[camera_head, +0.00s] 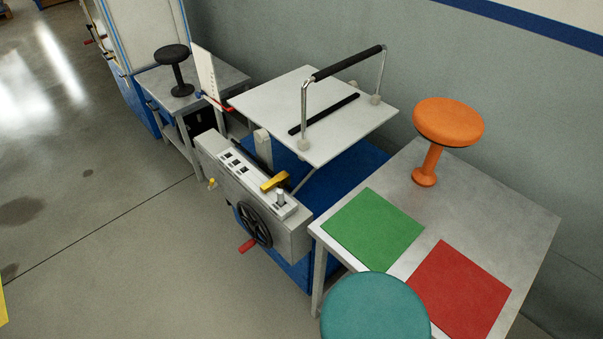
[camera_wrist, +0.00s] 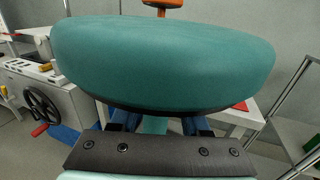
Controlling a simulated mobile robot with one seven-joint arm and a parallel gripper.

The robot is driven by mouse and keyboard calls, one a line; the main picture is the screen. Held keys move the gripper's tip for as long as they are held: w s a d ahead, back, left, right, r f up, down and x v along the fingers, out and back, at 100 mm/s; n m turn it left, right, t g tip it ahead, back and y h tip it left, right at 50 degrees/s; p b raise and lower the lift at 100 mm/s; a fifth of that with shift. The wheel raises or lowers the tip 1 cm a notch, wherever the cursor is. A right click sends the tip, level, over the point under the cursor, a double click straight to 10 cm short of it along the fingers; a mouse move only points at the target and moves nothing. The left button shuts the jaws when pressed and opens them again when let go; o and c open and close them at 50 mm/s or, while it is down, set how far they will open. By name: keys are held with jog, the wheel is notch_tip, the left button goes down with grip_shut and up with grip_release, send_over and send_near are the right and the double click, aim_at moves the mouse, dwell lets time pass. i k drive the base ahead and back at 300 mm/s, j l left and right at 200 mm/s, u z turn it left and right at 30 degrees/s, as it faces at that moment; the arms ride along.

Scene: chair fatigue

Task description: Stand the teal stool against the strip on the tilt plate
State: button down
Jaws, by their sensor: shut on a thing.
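The teal stool's round seat (camera_head: 375,308) shows at the bottom edge of the head view, in front of the side table. The seat (camera_wrist: 165,60) also fills the upper middle of the wrist view. My gripper (camera_wrist: 157,124) is under the seat, shut on the stool, whose stem is mostly hidden. The gripper is out of the head view. The white tilt plate (camera_head: 265,98) lies on the blue machine and looks nearly level. A black strip (camera_head: 324,114) runs across it. Nothing stands on the plate beside the strip.
A black padded bar (camera_head: 347,62) on metal posts arches over the plate. An orange stool (camera_head: 448,123) stands on the side table (camera_head: 500,215) with green (camera_head: 373,229) and red (camera_head: 459,289) mats. A control box (camera_head: 255,190) with a handwheel (camera_head: 254,225) fronts the machine. A black stool (camera_head: 173,56) stands farther back.

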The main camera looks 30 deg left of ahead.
aim_at(310, 104)
jog(key=i+j, duration=0.1)
jog(key=j, duration=0.4)
jog(key=i+j, duration=0.1)
jog(key=j, duration=0.45)
jog(key=i+j, duration=0.1)
jog(key=j, duration=0.4)
jog(key=i+j, duration=0.1)
jog(key=j, duration=0.45)
jog(key=i+j, duration=0.1)
jog(key=j, duration=0.4)
